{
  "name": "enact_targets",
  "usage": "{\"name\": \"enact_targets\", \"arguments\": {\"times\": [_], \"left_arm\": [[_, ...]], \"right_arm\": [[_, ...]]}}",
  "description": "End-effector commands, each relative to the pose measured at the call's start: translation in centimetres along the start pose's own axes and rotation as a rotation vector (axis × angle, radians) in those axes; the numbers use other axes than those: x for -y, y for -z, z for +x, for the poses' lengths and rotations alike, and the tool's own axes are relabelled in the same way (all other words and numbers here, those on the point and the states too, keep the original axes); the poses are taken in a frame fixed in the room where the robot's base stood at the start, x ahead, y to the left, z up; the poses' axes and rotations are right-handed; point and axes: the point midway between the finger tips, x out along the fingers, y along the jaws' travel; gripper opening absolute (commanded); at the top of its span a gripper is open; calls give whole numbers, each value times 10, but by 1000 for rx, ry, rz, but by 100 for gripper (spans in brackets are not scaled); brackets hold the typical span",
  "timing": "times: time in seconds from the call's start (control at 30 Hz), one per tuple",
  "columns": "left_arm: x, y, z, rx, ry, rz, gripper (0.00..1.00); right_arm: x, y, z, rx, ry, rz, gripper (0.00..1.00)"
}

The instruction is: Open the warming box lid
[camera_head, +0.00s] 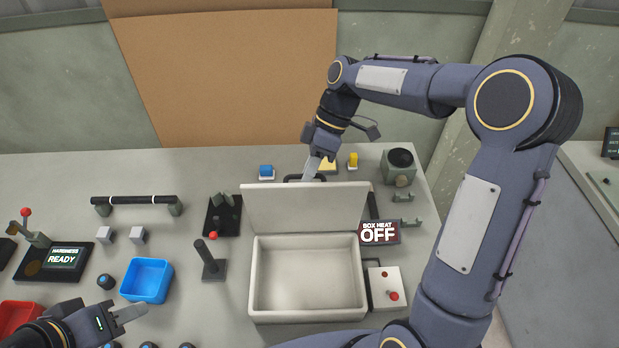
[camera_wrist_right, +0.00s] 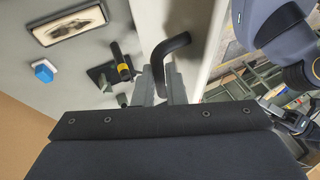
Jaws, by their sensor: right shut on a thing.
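The white warming box (camera_head: 306,318) stands at the middle front of the bench, its empty inside showing. Its lid (camera_head: 305,208) is raised and stands tilted up along the back edge. A black lid handle (camera_head: 291,178) is at the lid's far edge. My right gripper (camera_head: 313,170) reaches over from behind and is shut on this handle. In the right wrist view the fingers (camera_wrist_right: 162,88) are at the handle's bar (camera_wrist_right: 172,45). My left gripper (camera_head: 130,314) is at the lower left, apart from the box. Its finger gap is not clear.
A "BOX HEAT OFF" sign (camera_head: 379,232) and a panel with red buttons (camera_head: 384,287) stand right of the box. A dark post (camera_head: 211,262) stands close left. A blue bin (camera_head: 147,280) and a red bin (camera_head: 17,316) are farther left. A brown board (camera_head: 225,75) stands behind.

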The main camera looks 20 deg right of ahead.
Motion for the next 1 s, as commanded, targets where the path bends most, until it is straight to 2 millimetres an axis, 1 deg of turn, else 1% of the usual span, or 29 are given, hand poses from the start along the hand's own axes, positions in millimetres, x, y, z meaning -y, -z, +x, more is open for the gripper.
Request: {"name": "enact_targets", "arguments": {"times": [0.03, 0.1, 0.3, 0.73, 0.77, 0.83, 0.87, 1.0], "left_arm": [[0, 0, 0, 0, 0, 0, 36], [0, 0, 0, 0, 0, 0, 36], [0, 0, 0, 0, 0, 0, 36], [0, 0, 0, 0, 0, 0, 36], [0, 0, 0, 0, 0, 0, 36], [0, 0, 0, 0, 0, 0, 36], [0, 0, 0, 0, 0, 0, 36], [0, 0, 0, 0, 0, 0, 36]], "right_arm": [[-6, -2, 2, 3, 20, 10, 0], [-10, -1, 1, 3, 42, 18, 0], [-16, -1, -1, 2, 78, 33, 0], [-17, 0, -2, 1, 85, 34, 0], [-17, 0, -2, 1, 85, 34, 13], [-17, 0, -2, 0, 84, 34, 22], [-17, 0, -2, 0, 84, 34, 25], [-17, 1, -2, -1, 84, 33, 25]]}}
